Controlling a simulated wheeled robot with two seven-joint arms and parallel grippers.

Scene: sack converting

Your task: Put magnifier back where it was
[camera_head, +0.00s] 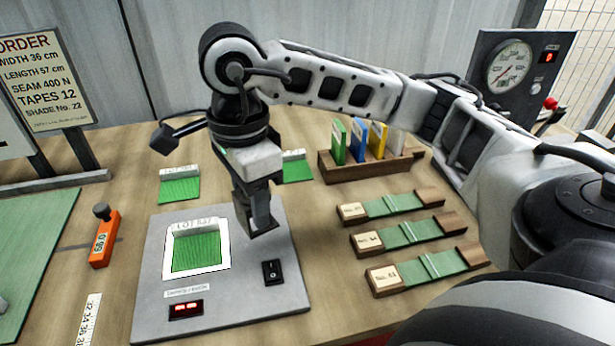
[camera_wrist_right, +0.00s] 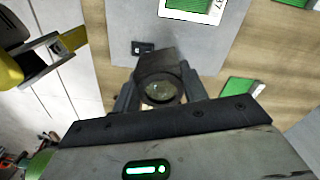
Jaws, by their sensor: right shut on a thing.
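My right gripper (camera_head: 257,208) points down over the right part of the grey inspection plate (camera_head: 150,290). It is shut on the magnifier (camera_head: 263,231), a dark block whose round lens also shows between the fingers in the right wrist view (camera_wrist_right: 158,91). The gap between the magnifier's lower end and the plate cannot be told. The lit window (camera_head: 195,250), with a green woven sample in a white frame, lies left of the magnifier. My left gripper is in neither view.
A black rocker switch (camera_head: 272,271) and red display (camera_head: 186,309) sit on the plate. Green swatches (camera_head: 180,187) lie behind it. Wooden sample holders (camera_head: 386,281) and a card rack (camera_head: 365,168) stand right. An orange device (camera_head: 103,240) lies left. A gauge box (camera_head: 510,65) stands back right.

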